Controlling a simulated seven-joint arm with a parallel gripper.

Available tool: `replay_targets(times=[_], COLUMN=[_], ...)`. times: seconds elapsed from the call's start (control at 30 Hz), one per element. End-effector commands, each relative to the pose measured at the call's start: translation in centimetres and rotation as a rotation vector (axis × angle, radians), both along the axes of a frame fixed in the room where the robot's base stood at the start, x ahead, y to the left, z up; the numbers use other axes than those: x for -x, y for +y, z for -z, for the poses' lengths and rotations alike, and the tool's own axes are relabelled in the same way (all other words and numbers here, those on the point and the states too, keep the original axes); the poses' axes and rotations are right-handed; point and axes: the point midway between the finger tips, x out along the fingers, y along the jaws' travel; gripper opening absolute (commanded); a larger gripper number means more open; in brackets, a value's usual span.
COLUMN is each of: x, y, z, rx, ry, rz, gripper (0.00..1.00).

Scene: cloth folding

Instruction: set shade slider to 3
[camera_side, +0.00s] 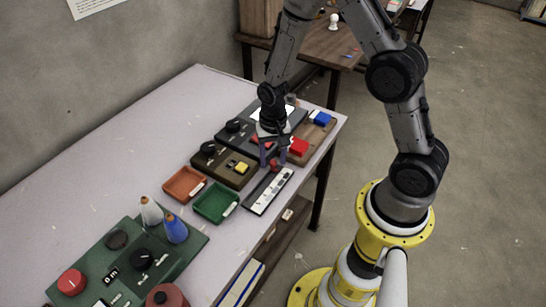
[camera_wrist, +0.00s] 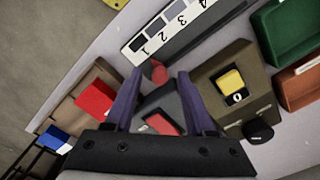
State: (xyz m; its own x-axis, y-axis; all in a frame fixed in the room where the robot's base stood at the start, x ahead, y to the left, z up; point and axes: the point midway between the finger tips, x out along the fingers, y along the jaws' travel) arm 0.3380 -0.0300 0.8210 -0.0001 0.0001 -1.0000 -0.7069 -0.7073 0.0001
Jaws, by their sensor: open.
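The shade slider (camera_side: 268,192) is a narrow panel near the table's right edge, with a dark track beside a white strip. In the wrist view, the strip (camera_wrist: 178,28) shows shade squares numbered 1 to 4. Its red knob (camera_wrist: 158,72) is at the end of the track by number 1; it also shows in the side view (camera_side: 273,164). My gripper (camera_wrist: 160,75) is open, pointing down over that end, with the knob between its fingertips. I cannot tell whether either finger touches it. The gripper also shows in the side view (camera_side: 274,162).
A brown box with a yellow button (camera_side: 241,168) stands left of the slider. A green tray (camera_side: 216,203) and an orange tray (camera_side: 184,184) are nearby. A red block (camera_side: 299,146) and a blue block (camera_side: 322,118) are on a wooden board behind.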

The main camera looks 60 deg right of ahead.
Motion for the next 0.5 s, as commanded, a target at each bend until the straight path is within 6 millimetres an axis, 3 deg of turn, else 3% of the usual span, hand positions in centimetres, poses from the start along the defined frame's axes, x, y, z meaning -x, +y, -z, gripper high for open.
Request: replay_targets(times=[0.1,0.4,0.5], x=[0.00,-0.01,-0.01], y=[0.00,0.00,0.00], z=[-0.02,-0.05,-0.06], rx=[0.000,0.000,0.000], ry=[0.000,0.000,0.000], rz=[0.000,0.000,0.000], gripper=[0.52,0.00,0.00])
